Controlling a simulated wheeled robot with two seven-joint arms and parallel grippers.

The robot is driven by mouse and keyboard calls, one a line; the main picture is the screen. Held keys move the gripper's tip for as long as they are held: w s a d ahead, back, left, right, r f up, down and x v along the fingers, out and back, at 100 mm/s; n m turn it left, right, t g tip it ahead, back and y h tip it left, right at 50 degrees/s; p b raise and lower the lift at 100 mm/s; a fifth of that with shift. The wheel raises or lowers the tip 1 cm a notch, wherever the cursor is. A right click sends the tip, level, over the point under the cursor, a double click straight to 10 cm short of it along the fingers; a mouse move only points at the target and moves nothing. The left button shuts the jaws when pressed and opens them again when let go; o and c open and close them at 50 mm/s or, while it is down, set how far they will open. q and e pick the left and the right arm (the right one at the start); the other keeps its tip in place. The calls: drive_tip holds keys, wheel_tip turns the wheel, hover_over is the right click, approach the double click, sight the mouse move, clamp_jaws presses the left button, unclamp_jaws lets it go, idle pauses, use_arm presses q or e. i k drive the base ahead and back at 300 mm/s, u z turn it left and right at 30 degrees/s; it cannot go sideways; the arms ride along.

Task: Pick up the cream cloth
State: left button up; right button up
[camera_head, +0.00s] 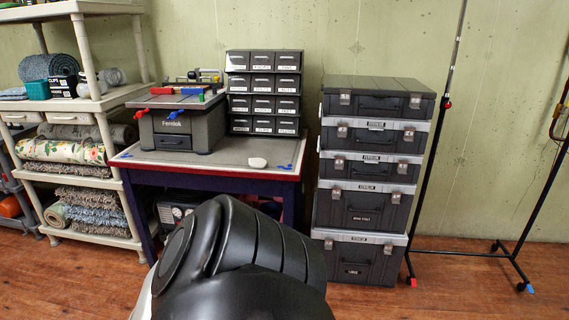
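A small cream-white rounded item (257,162), which may be the cream cloth, lies on the workbench (222,155) near its front right part. It is too small to tell whether it is folded fabric. Neither of my grippers is visible. A large black part in the lower middle, apparently my own arm, covers the floor and part of the bench's lower front.
A grey Ferntek tool box (176,128) stands at the bench's left, and a dark drawer cabinet (264,92) at its back. Stacked grey cases (371,160) stand right of the bench. A beige shelf (70,105) stands left. Bare wall and thin black stands are at right.

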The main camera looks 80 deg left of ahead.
sight(260, 162)
drive_tip(key=u, duration=2.8)
